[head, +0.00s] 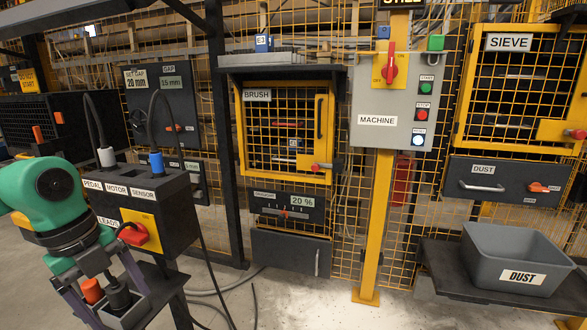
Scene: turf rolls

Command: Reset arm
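My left arm comes in from the left, green and dark grey. My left gripper (118,308) points down at the lower left, its two fingers spread wide apart. Between and beyond the fingers are an orange plug (92,291) and a black plug (118,294) in a small grey holder (125,319). Neither finger appears to press on a plug, though contact is partly hidden. My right gripper is not in view.
A black box (165,205) labelled PEDAL, MOTOR, SENSOR has cabled plugs and a red switch (134,233). Behind stand a yellow mesh BRUSH door (286,170), a MACHINE panel (378,121) and a SIEVE door (515,95). A grey DUST bin (515,255) sits right. Cables lie on the floor.

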